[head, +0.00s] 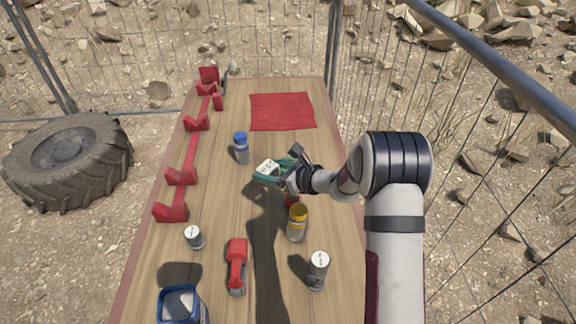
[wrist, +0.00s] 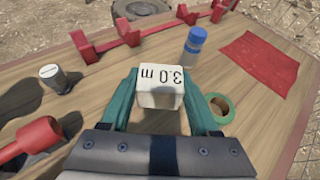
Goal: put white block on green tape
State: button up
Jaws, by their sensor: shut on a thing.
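The white block (wrist: 160,88), marked "3.0 m", sits between the two teal fingers of my gripper (wrist: 160,108). My gripper (head: 273,170) is shut on it; the block (head: 267,166) shows at the fingertips in the head view. The block looks held above the wooden table. The green tape (wrist: 220,107) is a ring lying on the table, just right of the right finger in the wrist view, partly hidden by that finger. I cannot make the tape out clearly in the head view, where the gripper is in the way.
A blue-capped bottle (head: 241,148) stands left of the gripper. A yellow-capped jar (head: 297,223) and a white-topped can (head: 318,270) stand nearer. A red flashlight (head: 237,265) lies near a small can (head: 194,237). A red rack (head: 181,176) lines the left edge. A red cloth (head: 282,111) lies at the far end.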

jog(key=w+d+r+m+t+h, duration=0.1)
jog(key=w+d+m+t+h, duration=0.15)
jog(key=d, duration=0.55)
jog(key=w+d+r+m+t+h, duration=0.1)
jog(key=w+d+m+h, duration=0.2)
jog(key=d, duration=0.5)
jog(key=shift+y, duration=0.35)
jog(key=w+a+f, duration=0.1)
jog(key=a+f, duration=0.1)
jog(key=a, duration=0.1)
jog(key=w+a+f, duration=0.2)
jog(key=a+f, duration=0.1)
jog(key=w+a+f, duration=0.2)
jog(key=a, duration=0.1)
jog(key=shift+w+a+f, duration=0.25)
jog(key=shift+a, duration=0.05)
jog(key=shift+f, duration=1.9)
jog(key=o, duration=1.4)
jog(key=shift+f, duration=0.1)
jog(key=shift+c, duration=0.2)
